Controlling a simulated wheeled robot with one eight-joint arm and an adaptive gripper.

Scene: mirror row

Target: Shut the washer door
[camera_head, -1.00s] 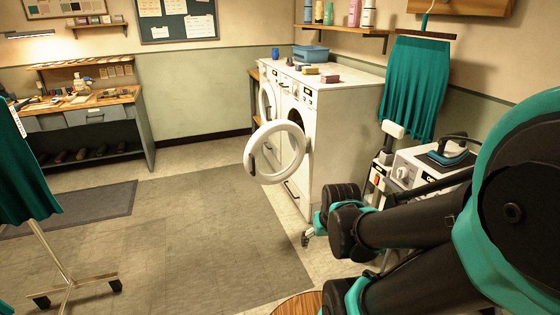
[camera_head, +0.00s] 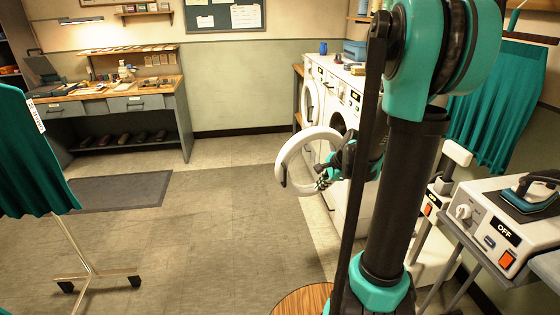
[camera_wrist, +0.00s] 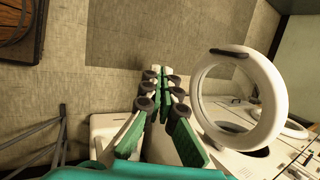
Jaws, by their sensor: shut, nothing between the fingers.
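The washer door (camera_head: 293,158), a white ring with a dark handle, stands swung open from the front of the nearer white washer (camera_head: 345,97). In the wrist view the door (camera_wrist: 276,92) is to the right of my fingers, with its dark handle at the top of the ring. My gripper (camera_head: 324,181) is beside the door's right part in the head view; I cannot tell there whether it touches. In the wrist view my gripper (camera_wrist: 163,82) is shut and empty, with a gap between it and the ring. My arm hides part of the washer.
A second washer with a round door (camera_head: 309,98) stands behind. An ironing station (camera_head: 500,225) with an iron (camera_head: 532,192) is at the right. A round wooden top (camera_head: 303,299) is at the bottom. A garment rack (camera_head: 93,272) is at the left. The floor (camera_head: 215,235) between is clear.

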